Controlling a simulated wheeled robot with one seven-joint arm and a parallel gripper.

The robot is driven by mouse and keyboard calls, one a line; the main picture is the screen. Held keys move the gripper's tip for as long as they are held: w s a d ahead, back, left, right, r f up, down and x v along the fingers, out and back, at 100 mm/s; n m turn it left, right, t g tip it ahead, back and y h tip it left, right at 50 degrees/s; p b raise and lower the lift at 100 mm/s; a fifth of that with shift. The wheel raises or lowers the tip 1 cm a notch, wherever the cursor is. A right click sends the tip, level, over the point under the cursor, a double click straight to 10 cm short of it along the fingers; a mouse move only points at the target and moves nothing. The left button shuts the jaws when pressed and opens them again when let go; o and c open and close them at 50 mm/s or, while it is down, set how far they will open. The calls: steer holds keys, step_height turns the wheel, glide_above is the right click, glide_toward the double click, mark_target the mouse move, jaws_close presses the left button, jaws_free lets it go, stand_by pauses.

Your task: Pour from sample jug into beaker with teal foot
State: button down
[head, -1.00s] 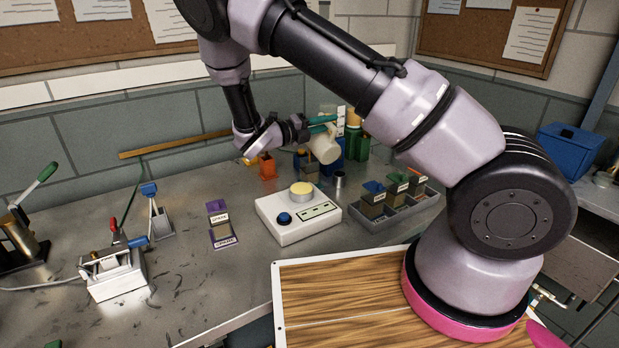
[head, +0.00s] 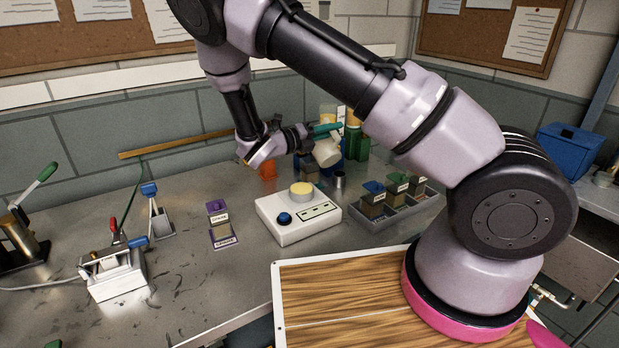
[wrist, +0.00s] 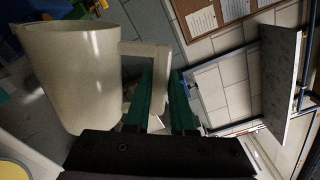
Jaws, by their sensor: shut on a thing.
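The cream sample jug (head: 327,153) hangs tilted from my gripper (head: 318,132), above the back middle of the bench. In the wrist view the jug (wrist: 72,80) fills the left side, and its square handle (wrist: 155,52) is at the green fingers of my gripper (wrist: 165,95). The fingers are shut on the handle. The jug's inside and any liquid are hidden. A small grey metal cup (head: 339,180) stands on the bench just below and right of the jug.
A white box with a blue button and cream disc (head: 290,232) stands in front of the jug. A grey divided tray (head: 400,218) with lidded containers is to the right. An orange container (head: 268,170) and green tank (head: 357,145) are close by.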

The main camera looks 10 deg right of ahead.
mark_target(338, 155)
steer(key=shift+s+f+m, duration=0.1)
steer(key=shift+s+m, duration=0.1)
steer(key=shift+m, duration=0.1)
steer(key=shift+d, duration=0.1)
steer(key=f+m, duration=0.1)
steer(key=f, duration=0.1)
steer(key=s+f+m, duration=0.1)
steer(key=f+m, duration=0.1)
steer(key=s+d+f+m, duration=0.1)
steer(key=f+m, duration=0.1)
steer(key=shift+s+f, duration=0.15)
steer(key=shift+s, duration=0.1)
step_height(338, 155, down, 4)
steer(key=m, duration=0.5)
steer(key=shift+w+f, duration=0.15)
steer(key=shift+w+a+f+m, duration=0.15)
steer(key=shift+w+f+m, duration=0.1)
steer(key=shift+f+m, duration=0.5)
